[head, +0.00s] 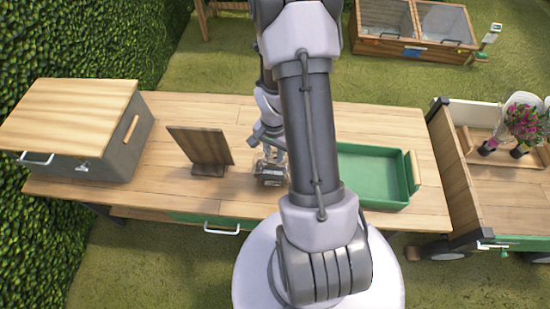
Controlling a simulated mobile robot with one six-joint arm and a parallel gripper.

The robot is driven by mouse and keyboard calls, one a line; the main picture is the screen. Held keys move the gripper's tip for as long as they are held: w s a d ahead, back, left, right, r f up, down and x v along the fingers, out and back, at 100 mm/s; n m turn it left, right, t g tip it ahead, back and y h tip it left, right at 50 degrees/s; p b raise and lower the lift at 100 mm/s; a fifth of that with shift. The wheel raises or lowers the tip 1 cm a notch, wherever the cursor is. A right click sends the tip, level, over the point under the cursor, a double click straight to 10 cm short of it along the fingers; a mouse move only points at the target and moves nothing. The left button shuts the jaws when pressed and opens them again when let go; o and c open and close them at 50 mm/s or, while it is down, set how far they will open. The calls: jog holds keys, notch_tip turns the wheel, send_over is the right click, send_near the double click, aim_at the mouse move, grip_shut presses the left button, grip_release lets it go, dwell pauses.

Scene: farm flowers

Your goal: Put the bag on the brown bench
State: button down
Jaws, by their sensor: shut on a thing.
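My gripper (271,171) is low over the middle of a long wooden-topped workbench (240,112), partly behind my own arm. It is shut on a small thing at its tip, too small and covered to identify. No bag can be clearly made out in the head view. The workbench has a light brown top and a green drawer front with a white handle. Part of another brown wooden piece (228,5) shows at the top left edge; I cannot tell whether it is a bench.
On the workbench are a large lidded box (70,115) at left, an upright brown board (200,147) left of my gripper, and a green tray (409,178) at right. A wooden cart (505,205) with pink flowers (524,122) stands at right. A cold frame (410,48) is behind. A hedge (60,40) borders the left.

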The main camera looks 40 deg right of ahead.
jog(key=shift+f, duration=0.85)
jog(key=shift+f+b, duration=0.15)
jog(key=shift+b, duration=0.15)
jog(key=c, duration=1.1)
grip_release()
jog(key=shift+o, duration=0.2)
